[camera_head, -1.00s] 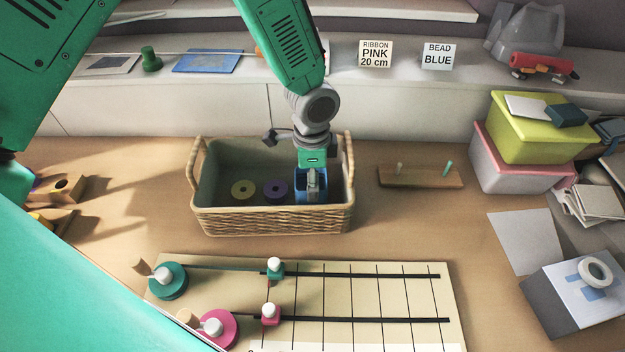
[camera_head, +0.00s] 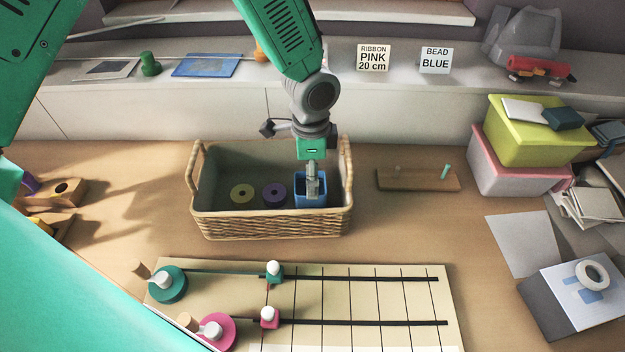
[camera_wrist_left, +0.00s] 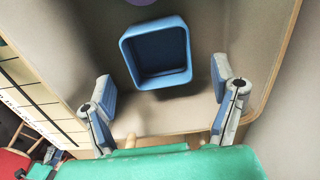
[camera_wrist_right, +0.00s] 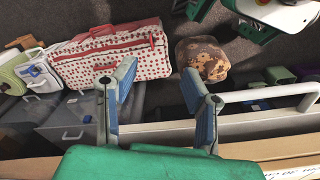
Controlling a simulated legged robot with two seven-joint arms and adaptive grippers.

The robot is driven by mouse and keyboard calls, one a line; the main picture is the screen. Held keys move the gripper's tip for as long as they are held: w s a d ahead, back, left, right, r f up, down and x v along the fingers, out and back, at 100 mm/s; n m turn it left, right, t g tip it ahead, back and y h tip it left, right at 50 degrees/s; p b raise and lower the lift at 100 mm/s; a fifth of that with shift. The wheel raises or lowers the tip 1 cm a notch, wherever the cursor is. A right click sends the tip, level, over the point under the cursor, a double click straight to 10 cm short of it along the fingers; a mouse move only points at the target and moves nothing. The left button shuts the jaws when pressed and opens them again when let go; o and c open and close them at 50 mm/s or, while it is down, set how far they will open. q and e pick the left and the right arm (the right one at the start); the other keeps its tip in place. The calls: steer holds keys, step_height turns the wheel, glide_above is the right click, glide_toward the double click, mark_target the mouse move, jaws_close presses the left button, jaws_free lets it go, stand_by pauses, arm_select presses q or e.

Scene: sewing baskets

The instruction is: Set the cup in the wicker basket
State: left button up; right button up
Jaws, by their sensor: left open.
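The blue square cup (camera_head: 309,190) stands upright inside the wicker basket (camera_head: 272,223), in its right part. It also shows in the left wrist view (camera_wrist_left: 157,54), empty, on the basket floor with its opening toward the camera. My left gripper (camera_head: 313,186) is over the basket at the cup. In the left wrist view its fingers (camera_wrist_left: 165,95) are spread wide and apart from the cup, with nothing between them. My right gripper (camera_wrist_right: 157,95) shows only in its own wrist view, open and empty, away from the basket.
A ruled board (camera_head: 350,300) lies in front. A wooden peg rack (camera_head: 418,181) and stacked boxes (camera_head: 535,135) stand to the right.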

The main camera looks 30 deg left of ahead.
arm_select(q)
step_height(320, 180, up, 8)
steer(key=p, duration=0.1)
steer(key=shift+r, duration=0.2)
stand_by(0.3)
